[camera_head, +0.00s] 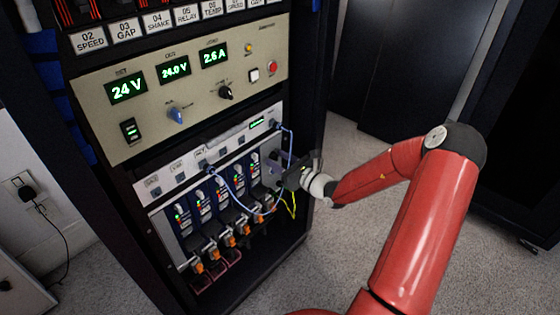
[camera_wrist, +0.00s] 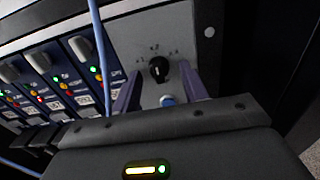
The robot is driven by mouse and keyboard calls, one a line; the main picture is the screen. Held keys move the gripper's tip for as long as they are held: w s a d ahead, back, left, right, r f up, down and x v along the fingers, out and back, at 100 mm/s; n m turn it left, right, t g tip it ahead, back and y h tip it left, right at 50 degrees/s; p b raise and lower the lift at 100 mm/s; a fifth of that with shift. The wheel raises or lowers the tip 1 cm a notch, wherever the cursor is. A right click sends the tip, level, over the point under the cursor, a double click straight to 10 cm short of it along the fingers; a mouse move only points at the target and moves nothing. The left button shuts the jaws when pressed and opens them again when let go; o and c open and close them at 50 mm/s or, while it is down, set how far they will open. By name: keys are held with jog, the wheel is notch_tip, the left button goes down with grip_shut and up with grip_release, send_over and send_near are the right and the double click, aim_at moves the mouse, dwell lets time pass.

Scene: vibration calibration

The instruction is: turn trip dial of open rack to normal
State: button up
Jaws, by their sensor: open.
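The trip dial (camera_wrist: 159,70) is a small black knob on a light grey panel in the wrist view, with small scale marks above it. A blue round button (camera_wrist: 167,100) sits just below it. My gripper (camera_wrist: 161,69) is open, with one finger on each side of the dial in the picture. I cannot tell whether the fingers touch the knob or which mark it points to. In the head view my gripper (camera_head: 279,168) is at the right end of the open rack's (camera_head: 160,185) lower module row, and it hides the dial there.
Several blue modules (camera_head: 203,199) with lit lamps stand left of my gripper. A blue cable (camera_wrist: 101,50) hangs close to the left finger, and looped cables (camera_head: 239,203) cross the rack front. A power panel (camera_head: 200,100) with green displays is above. Carpet floor (camera_head: 345,235) is clear at right.

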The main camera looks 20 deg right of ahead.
jog(key=shift+c, duration=0.2)
grip_shut()
jog(key=shift+n+b, duration=0.3)
jog(key=n+b, duration=1)
jog(key=b, duration=0.3)
jog(key=shift+w+d, duration=0.1)
jog(key=shift+d, duration=0.05)
jog(key=shift+r+n, duration=0.1)
jog(key=shift+n, duration=0.2)
